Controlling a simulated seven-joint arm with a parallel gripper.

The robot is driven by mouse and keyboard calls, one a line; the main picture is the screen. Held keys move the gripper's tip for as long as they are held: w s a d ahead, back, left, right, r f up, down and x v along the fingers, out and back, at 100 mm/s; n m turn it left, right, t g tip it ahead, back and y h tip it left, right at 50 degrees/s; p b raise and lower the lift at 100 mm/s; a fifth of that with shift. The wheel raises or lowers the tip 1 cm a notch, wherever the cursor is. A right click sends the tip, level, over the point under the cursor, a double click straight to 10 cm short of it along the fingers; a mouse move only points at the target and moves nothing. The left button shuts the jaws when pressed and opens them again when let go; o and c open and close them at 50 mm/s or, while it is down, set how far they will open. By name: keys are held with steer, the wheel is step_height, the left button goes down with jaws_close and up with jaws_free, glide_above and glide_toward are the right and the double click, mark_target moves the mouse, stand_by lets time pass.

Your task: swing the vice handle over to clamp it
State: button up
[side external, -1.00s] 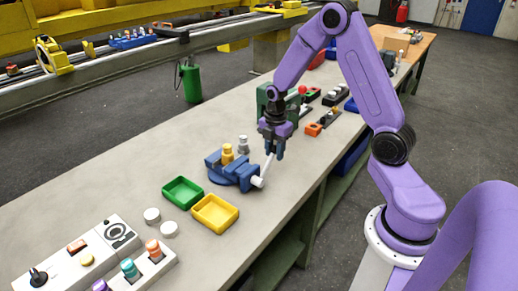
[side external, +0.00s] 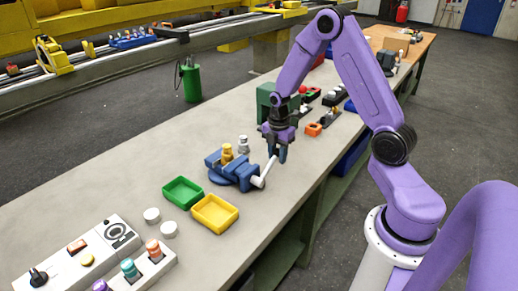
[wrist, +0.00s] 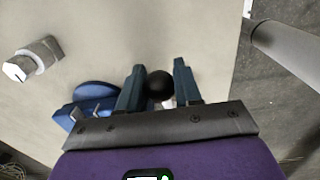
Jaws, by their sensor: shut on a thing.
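The blue vice (side external: 238,174) sits on the bench, with a brass-coloured part (side external: 227,154) standing in its jaws. Its white handle (side external: 264,173) leans up and to the right from the vice's front end. My gripper (side external: 278,157) is at the handle's upper end. In the wrist view the two fingers of my gripper (wrist: 159,68) stand either side of the handle's black ball knob (wrist: 159,86), shut on it. Part of the blue vice (wrist: 96,97) shows left of the fingers; the rest is hidden behind my gripper.
A grey-metal part (side external: 243,144) stands behind the vice; it also shows in the wrist view (wrist: 33,60). Green (side external: 183,192) and yellow (side external: 215,213) trays lie left of the vice. A green block (side external: 266,98) stands behind my gripper. The bench edge is close on the right.

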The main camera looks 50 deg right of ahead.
steer(key=shift+w+d+f, duration=0.1)
steer(key=shift+d+f, duration=0.35)
steer(key=shift+f, duration=0.2)
steer(key=o, duration=0.5)
steer(key=shift+o, duration=0.2)
steer(key=shift+a, duration=0.1)
steer(key=shift+a+r, duration=0.1)
steer(key=shift+r, duration=0.15)
